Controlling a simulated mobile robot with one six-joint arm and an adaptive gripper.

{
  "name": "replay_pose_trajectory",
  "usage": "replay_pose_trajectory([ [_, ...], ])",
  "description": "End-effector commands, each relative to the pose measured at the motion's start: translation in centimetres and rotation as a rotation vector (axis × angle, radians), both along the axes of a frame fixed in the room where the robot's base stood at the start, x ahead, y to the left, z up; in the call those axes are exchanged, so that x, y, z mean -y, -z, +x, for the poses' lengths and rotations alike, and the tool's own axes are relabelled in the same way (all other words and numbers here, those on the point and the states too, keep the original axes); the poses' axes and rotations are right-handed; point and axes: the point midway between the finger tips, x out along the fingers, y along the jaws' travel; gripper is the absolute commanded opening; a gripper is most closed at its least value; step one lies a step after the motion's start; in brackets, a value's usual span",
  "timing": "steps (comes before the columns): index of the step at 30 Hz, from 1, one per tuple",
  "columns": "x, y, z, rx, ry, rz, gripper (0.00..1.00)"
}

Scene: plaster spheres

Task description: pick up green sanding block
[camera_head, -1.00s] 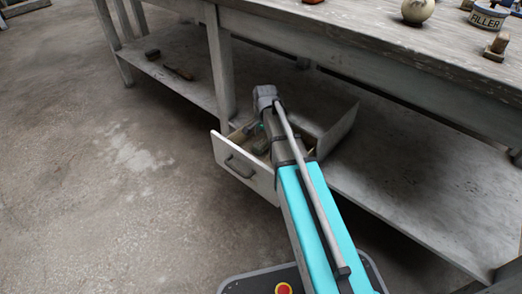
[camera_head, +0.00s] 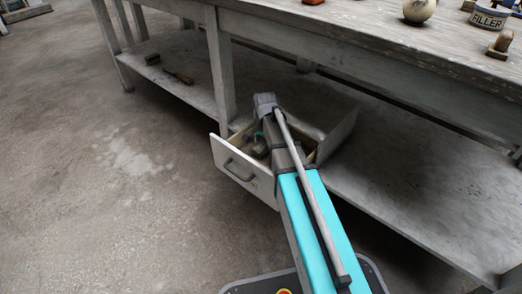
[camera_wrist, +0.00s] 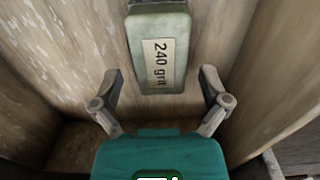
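The green sanding block (camera_wrist: 158,24), with a pale "240 grit" label, lies in the open drawer (camera_head: 241,170). My gripper (camera_wrist: 160,75) is open, one finger on each side of the block's near end, with gaps visible on both sides. It cannot be told how far the fingertips are above the block. In the head view my gripper (camera_head: 262,138) is at the drawer, and my arm hides much of the inside.
The drawer's wooden walls stand close on both sides. A workbench (camera_head: 350,38) is above, with a pale sphere (camera_head: 419,10) and a filler tin (camera_head: 490,17) on top. A lower shelf (camera_head: 400,190) extends to the right.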

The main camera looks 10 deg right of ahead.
Motion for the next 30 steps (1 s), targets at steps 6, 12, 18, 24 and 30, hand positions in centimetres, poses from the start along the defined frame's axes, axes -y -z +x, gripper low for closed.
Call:
replay_pose_trajectory([
  [6, 0.0, 0.0, 0.0, 0.0, 0.0, 0.0, 0.49],
  [12, 0.0, 0.0, 0.0, 0.0, 0.0, 0.0, 0.12],
  [18, 0.0, 0.0, 0.0, 0.0, 0.0, 0.0, 0.08],
  [24, 0.0, -0.2, 0.0, 0.0, 0.0, 0.0, 0.08],
  [30, 0.0, -1.0, 0.0, 0.0, 0.0, 0.0, 0.08],
])
